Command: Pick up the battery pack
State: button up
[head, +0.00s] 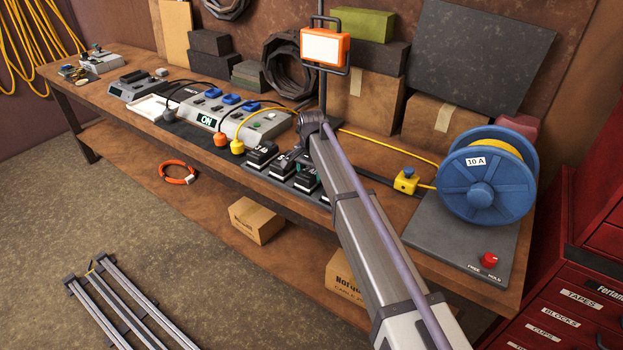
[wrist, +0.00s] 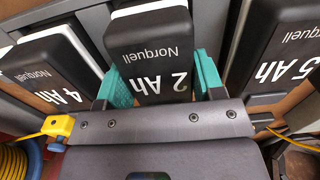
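A black battery pack with a pale top part, marked "Norquell 2 Ah" (wrist: 150,62), sits in the middle of the wrist view. My gripper (wrist: 160,78) has its teal fingers on either side of this pack, close to its sides. I cannot tell whether both fingers press on it. A "4 Ah" pack (wrist: 62,72) stands to the left and a "5 Ah" pack (wrist: 285,50) to the right.
An orange work lamp (head: 325,47) stands behind my gripper. A red tool cabinet (head: 560,300) is at the right.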

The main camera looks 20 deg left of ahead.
aim_at(312, 170)
jog(key=c, duration=0.7)
notch_tip(312, 170, up, 10)
jog(key=p, duration=1)
jog(key=shift+r, duration=0.15)
